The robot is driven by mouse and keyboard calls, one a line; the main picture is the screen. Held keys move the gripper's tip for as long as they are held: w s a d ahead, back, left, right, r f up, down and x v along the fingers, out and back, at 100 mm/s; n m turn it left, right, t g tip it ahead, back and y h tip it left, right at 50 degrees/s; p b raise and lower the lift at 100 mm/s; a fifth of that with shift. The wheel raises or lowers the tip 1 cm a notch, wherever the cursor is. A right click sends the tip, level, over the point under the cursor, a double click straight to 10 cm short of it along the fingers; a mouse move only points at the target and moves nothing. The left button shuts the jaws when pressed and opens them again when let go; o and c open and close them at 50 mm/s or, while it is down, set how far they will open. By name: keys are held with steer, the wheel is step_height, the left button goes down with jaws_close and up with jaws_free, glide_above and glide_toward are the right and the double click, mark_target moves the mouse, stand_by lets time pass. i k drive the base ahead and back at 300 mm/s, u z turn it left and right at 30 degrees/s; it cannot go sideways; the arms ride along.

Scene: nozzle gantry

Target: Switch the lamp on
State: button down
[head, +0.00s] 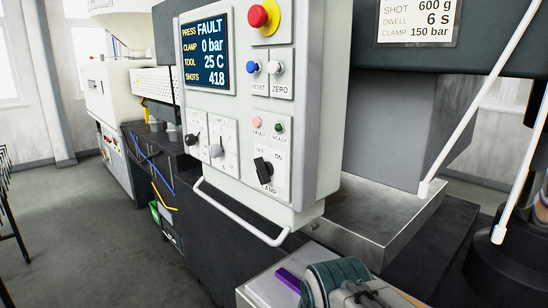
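The lamp switch (263,169) is a black rotary knob on a white plate, low on the right of the control panel (315,150). The plate reads OFF at upper left and ON at upper right, with a partly hidden LAMP label below. The knob's upper end leans left, toward OFF. I cannot make out the lamp itself.
The screen (207,52) reads FAULT. A red stop button (264,15), blue RESET (252,67) and white ZERO (275,67) buttons sit above; two other knobs (204,143) are left. A white handrail (238,220) runs below.

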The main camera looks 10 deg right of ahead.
mark_target(264, 170)
steer(key=z, duration=0.05)
steer(key=k, duration=0.45)
steer(key=u, duration=0.95)
steer(key=i, duration=0.7)
steer(key=z, duration=1.15)
